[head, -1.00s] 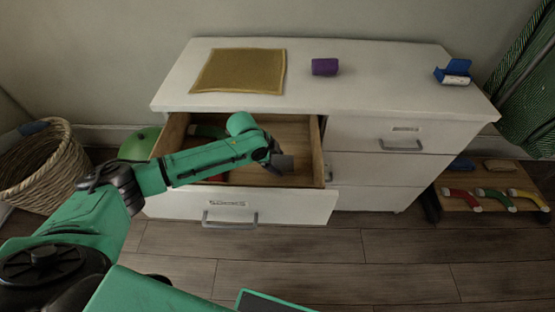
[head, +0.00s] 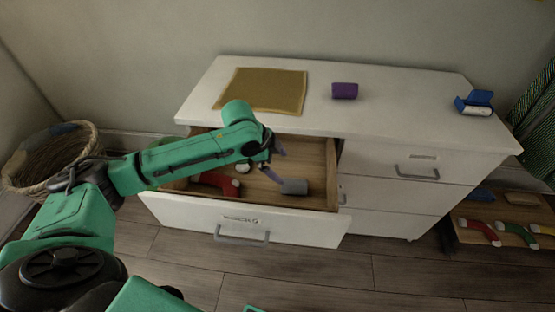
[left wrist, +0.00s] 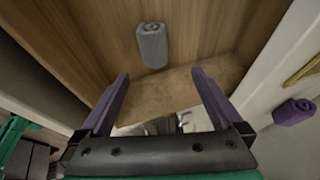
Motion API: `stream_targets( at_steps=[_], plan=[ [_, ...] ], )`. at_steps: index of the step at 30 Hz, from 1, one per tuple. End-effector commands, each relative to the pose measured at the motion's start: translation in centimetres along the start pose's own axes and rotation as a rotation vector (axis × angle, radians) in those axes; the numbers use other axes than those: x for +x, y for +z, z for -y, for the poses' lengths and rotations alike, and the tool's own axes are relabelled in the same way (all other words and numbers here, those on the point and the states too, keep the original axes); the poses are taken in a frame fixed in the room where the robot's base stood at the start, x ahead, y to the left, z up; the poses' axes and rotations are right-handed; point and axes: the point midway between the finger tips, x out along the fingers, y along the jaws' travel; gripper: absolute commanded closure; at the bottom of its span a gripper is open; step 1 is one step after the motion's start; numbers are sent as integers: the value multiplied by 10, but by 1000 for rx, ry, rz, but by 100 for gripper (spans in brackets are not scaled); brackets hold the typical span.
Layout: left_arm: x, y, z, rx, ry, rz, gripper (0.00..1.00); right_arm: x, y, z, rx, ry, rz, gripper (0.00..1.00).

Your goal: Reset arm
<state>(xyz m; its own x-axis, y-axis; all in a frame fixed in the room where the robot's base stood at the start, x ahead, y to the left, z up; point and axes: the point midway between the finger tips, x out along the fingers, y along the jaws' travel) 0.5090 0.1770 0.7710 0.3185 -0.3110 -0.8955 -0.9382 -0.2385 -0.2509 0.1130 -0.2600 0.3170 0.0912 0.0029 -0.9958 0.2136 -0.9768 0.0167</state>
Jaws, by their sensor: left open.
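My left arm reaches in from the left over an open top-left drawer (head: 325,160). My left gripper (head: 279,173) is open, with its two purple fingers apart and nothing between them. A grey rolled cloth-like piece (head: 293,186) lies on the drawer floor near the fingertips. In the left wrist view the same grey piece (left wrist: 152,45) lies beyond the spread fingers of the gripper (left wrist: 160,76), apart from them. A red stocking-like item (head: 218,182) with a white end lies in the drawer, partly hidden by my arm. My right gripper does not show.
The white dresser (head: 420,125) carries a gold mat (head: 262,90), a purple roll (head: 345,90) and a blue holder (head: 475,102). A wicker basket (head: 45,165) stands left. A low wooden rack (head: 510,215) with colored stockings stands right. Floor in front is clear.

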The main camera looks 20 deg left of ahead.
Motion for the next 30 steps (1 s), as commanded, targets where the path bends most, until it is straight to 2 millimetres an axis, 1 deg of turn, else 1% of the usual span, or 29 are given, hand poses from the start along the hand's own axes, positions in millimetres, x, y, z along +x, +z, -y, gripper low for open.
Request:
stream_targets(
  at_steps=[1,4,18,20,22,27,30],
  plan=[
    [-8,0,0,-1,0,1,0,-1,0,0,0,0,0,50],
    [-16,0,0,0,0,0,0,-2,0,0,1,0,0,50],
    [-17,0,0,-1,0,0,0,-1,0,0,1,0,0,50],
    [-19,-1,1,-1,0,-1,0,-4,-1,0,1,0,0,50],
    [-30,-6,4,-1,0,-1,0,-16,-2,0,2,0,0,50],
    [-66,-20,14,-1,0,-1,0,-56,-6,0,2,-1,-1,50],
    [-81,-27,18,-1,1,0,0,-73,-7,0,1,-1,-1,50]
  ],
)
